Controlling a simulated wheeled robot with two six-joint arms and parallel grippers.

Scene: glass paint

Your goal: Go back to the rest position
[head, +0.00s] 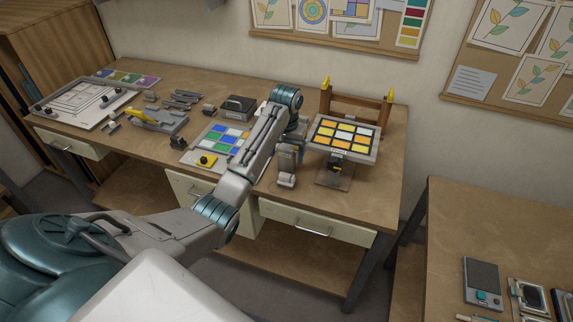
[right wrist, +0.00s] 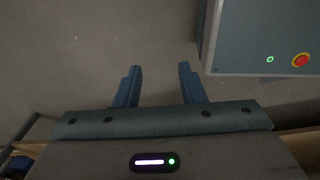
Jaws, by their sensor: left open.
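My left arm reaches in from the left over the workbench (head: 250,90). My left gripper (head: 289,168) hangs near the bench's front edge, just left of a tilted panel of yellow, orange and white squares (head: 345,133). It is open; I see nothing clearly held, though its fingertips are small and partly hidden. My right gripper (right wrist: 160,70) shows in the right wrist view with its two blue fingers apart and nothing between them. It is not in the head view.
A blue, green and white tile panel (head: 219,138) lies left of the arm. A white board (head: 80,105) and small tools are further left. Another table (head: 500,220) with devices stands at right. In the right wrist view, a grey box with a red button (right wrist: 265,35) is close by.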

